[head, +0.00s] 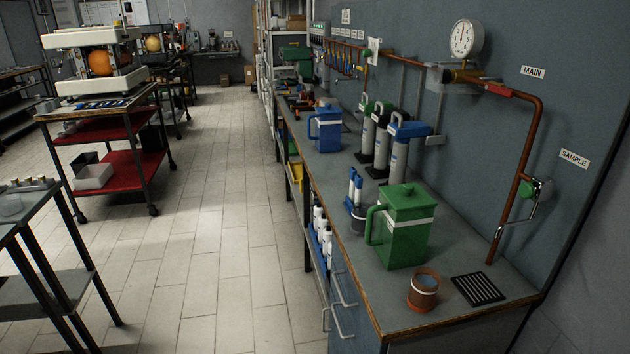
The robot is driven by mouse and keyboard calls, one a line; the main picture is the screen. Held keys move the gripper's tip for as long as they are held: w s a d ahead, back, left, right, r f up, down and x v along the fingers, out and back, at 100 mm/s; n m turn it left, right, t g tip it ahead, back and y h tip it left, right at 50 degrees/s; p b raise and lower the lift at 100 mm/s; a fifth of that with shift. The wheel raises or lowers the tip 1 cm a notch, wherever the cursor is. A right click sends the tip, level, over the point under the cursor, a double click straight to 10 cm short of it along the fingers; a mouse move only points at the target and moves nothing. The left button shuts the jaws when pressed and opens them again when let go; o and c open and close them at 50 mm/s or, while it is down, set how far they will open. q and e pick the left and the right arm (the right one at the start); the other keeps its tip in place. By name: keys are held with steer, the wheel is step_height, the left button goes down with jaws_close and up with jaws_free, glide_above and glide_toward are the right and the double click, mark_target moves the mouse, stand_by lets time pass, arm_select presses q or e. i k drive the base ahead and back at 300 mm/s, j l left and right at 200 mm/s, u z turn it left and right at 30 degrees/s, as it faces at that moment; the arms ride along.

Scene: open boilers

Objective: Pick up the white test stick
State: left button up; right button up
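I cannot clearly make out a white test stick. A small dark cup (358,217) on the right-hand bench has slim blue-and-white items (355,187) standing upright in or just behind it; I cannot tell if one is the test stick. Neither of my grippers is in the head view.
The long bench (455,316) carries a green lidded jug (406,238), a brown cup (424,291), a black slotted grate (478,289), a blue jug (325,130) and upright cylinders (398,160). A copper pipe (518,190) runs down the wall. The tiled floor (215,230) is clear.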

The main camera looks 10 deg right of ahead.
mark_target(352, 171)
steer(key=i+j+u, duration=0.3)
steer(key=j, duration=0.25)
steer(key=i+j+u, duration=0.25)
steer(key=i+j, duration=0.2)
steer(key=i, duration=0.15)
steer(key=i+z, duration=0.4)
steer(key=i+j+z, duration=0.2)
steer(key=i+z, duration=0.2)
steer(key=i, duration=0.2)
steer(key=i+z, duration=0.15)
steer(key=z, duration=0.25)
steer(key=i+l+z, duration=0.1)
steer(key=z, duration=0.3)
steer(key=i+z, duration=0.25)
steer(key=z, duration=0.15)
steer(key=i+j+z, duration=0.15)
steer(key=z, duration=0.3)
steer(key=i+j+z, duration=0.1)
steer(key=z, duration=0.3)
steer(key=i+z, duration=0.25)
steer(key=i+j+z, duration=0.1)
steer(key=z, duration=0.2)
